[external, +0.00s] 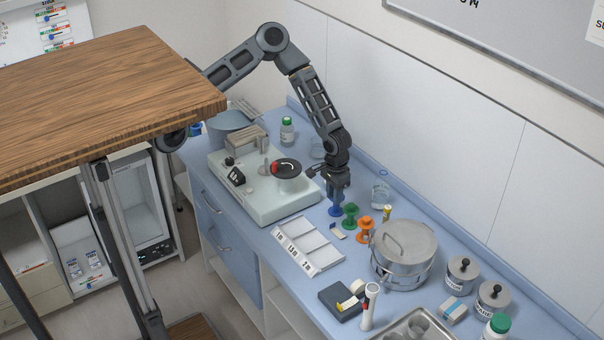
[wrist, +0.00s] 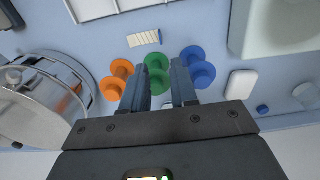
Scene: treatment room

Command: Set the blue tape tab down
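My gripper (external: 337,190) is low over the counter, by the blue spool (external: 336,210). In the wrist view its two fingers (wrist: 163,72) stand apart, with the green spool (wrist: 157,60) showing between and beyond them. I see nothing held between them. The blue spool (wrist: 197,56) is just right of the fingers in that view; the orange spool (wrist: 121,69) is to the left. I cannot make out a separate blue tape tab in either view; a small one could be hidden by the fingers or spools. A white three-compartment tray (external: 310,268) with printed labels lies toward the counter's front.
A pale scale-like device (external: 272,203) stands left of my gripper. A steel pot (external: 403,250) stands to the right. A small striped block (wrist: 145,39) lies near the spools, and a glass beaker (external: 381,195) is behind. A dark box (external: 338,300) is at the front.

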